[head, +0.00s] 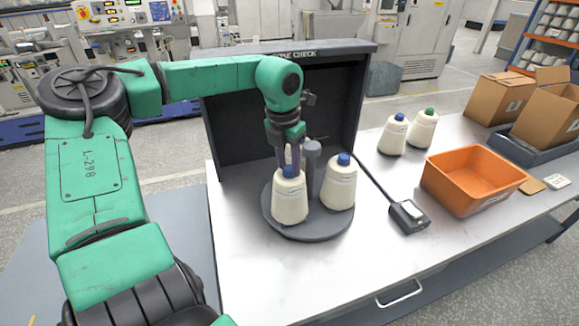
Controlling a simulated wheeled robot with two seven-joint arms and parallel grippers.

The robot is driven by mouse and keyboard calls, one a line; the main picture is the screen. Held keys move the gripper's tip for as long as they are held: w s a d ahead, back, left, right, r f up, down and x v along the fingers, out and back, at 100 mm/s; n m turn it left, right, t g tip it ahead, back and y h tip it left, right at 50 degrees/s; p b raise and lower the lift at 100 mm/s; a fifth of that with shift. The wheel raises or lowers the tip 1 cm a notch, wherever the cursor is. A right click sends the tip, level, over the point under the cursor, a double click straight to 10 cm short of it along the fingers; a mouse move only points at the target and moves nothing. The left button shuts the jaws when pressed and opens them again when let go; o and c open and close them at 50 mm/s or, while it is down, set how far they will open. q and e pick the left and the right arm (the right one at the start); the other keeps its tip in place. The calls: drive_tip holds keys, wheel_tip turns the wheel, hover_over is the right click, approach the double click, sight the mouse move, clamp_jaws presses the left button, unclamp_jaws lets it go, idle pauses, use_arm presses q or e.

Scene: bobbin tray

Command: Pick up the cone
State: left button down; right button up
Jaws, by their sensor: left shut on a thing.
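My left gripper (286,160) reaches down over the dark round turntable (318,233) and is shut on a cone. Its fingertips are at the blue-tipped cream cone (290,200) at the front left of the turntable and are partly hidden by its top. I cannot tell whether the grip is on this cone or on one behind it. A second blue-tipped cone (340,187) stands upright at the turntable's right, beside a grey post (312,165). Two more cones stand on the table at the right, one blue-tipped (393,136) and one green-tipped (423,129). My right gripper is not in view.
A dark three-sided booth (240,130) encloses the turntable's back. A cabled grey box (409,217) sits to its right. An orange bin (462,190) stands farther right, with cardboard boxes (497,103) behind. The white table (265,280) is clear in front.

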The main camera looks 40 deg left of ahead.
use_arm(q)
drive_tip(key=shift+r, duration=0.1)
idle(0.3)
drive_tip(key=shift+r+b, duration=0.3)
drive_tip(key=shift+r, duration=0.25)
wheel_tip(320, 180, up, 6)
drive_tip(key=shift+f+b, duration=0.15)
drive_tip(key=shift+b, duration=0.45)
drive_tip(key=s+d+b, duration=0.3)
drive_tip(key=s+d, duration=0.1)
drive_tip(key=d, duration=0.4)
drive_tip(key=s+d+b, duration=0.3)
drive_tip(key=s+d, duration=0.1)
drive_tip(key=d, duration=0.4)
drive_tip(key=shift+s, duration=0.15)
